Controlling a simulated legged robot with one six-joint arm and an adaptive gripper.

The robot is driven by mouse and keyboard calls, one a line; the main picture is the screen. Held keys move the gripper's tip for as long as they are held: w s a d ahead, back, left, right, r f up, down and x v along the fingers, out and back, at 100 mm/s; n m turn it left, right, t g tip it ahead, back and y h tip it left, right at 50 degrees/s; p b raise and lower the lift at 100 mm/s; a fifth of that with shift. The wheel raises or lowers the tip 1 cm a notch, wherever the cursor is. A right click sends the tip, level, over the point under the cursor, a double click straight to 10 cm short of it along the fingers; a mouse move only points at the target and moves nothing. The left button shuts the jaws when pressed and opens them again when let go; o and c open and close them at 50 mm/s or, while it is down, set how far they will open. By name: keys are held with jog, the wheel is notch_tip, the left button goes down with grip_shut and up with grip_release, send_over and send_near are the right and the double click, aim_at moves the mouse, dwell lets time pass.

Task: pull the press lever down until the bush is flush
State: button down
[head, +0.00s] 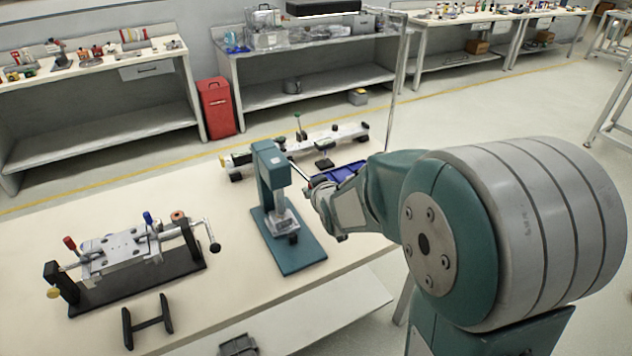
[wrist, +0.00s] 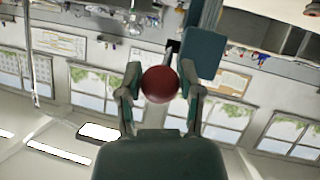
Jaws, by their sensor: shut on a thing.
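The teal press (head: 270,165) stands upright on its teal base plate (head: 299,256) on the cream bench. Its thin lever (head: 298,171) slopes down to the right from the press head to my gripper. In the wrist view my gripper (wrist: 160,82) is shut on the dark red ball knob (wrist: 160,85) of the lever, one finger on each side. The press column (wrist: 203,52) shows behind the knob there. A grey block (head: 282,222) sits on the base under the press head. I cannot make out the bush or how far it is in.
A clamp fixture with a crank (head: 120,250) stands left on the bench, with a black H-shaped stand (head: 147,321) in front. A long rail fixture (head: 345,134) and a blue tray (head: 345,172) lie behind the press. Bare bench top lies left of the press.

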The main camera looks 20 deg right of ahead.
jog(key=shift+s+f, duration=0.25)
jog(key=shift+f, duration=0.85)
jog(key=shift+c, duration=1.3)
grip_release()
jog(key=shift+w+a+r, duration=0.1)
jog(key=shift+a, duration=0.05)
jog(key=shift+s+r, duration=0.3)
jog(key=shift+s, duration=0.1)
jog(key=v, duration=1.1)
